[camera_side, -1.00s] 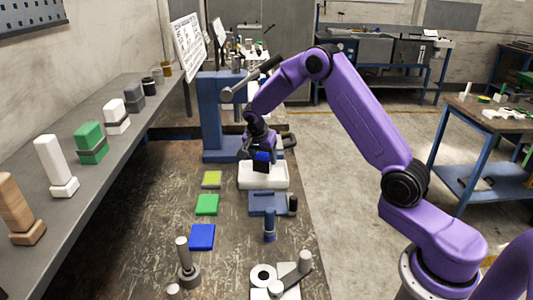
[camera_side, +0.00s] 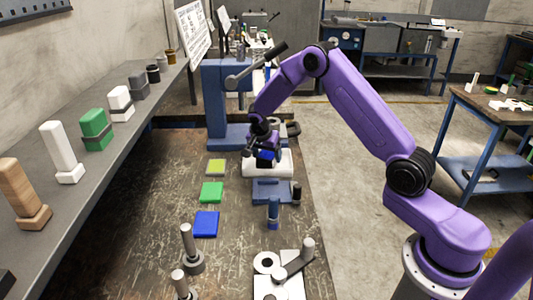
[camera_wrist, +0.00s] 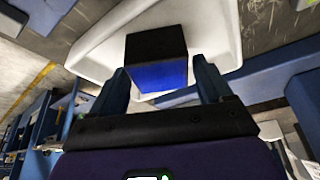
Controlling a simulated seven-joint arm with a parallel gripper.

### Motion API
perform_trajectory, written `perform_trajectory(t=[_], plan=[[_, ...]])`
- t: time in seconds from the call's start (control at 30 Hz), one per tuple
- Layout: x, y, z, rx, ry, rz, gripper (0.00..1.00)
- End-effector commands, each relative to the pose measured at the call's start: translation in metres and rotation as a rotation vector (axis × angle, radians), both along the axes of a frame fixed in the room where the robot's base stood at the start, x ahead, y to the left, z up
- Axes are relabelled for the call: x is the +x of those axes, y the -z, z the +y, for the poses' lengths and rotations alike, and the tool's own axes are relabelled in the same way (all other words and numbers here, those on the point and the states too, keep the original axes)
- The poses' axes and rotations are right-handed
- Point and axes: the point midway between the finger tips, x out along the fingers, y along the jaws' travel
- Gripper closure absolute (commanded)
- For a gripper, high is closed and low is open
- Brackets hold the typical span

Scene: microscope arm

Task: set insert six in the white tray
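The white tray (camera_side: 283,169) lies on the bench by the blue microscope stand. A blue and black insert (camera_side: 265,156) is in its hollow, under my gripper (camera_side: 262,150); I cannot read a number on it. In the wrist view the insert (camera_wrist: 157,62) lies between the two fingers of my gripper (camera_wrist: 161,75), its blue face nearest me. A clear gap shows on its right and a narrow one on its left, so the fingers look apart from it. The tray's white rim (camera_wrist: 226,25) surrounds it. Its underside is hidden.
Yellow-green (camera_side: 216,166), green (camera_side: 212,192) and blue (camera_side: 206,223) pads lie left of the tray. A blue fixture (camera_side: 268,192) is in front of it. The microscope stand (camera_side: 217,100) rises behind. A shelf (camera_side: 100,170) with several blocks runs along the left.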

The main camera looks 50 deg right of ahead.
Motion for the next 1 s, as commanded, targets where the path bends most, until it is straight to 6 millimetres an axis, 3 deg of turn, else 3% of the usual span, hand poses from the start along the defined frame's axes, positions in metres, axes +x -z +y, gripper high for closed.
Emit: perform_trajectory(t=[0.3, 0.47, 1.0], plan=[[0.0, -0.001, 0.0, 0.0, 0.0, 0.0, 0.11], [-0.001, -0.01, 0.003, 0.0, 0.001, -0.001, 0.11], [-0.014, -0.099, 0.037, 0.0, -0.001, -0.003, 0.11]])
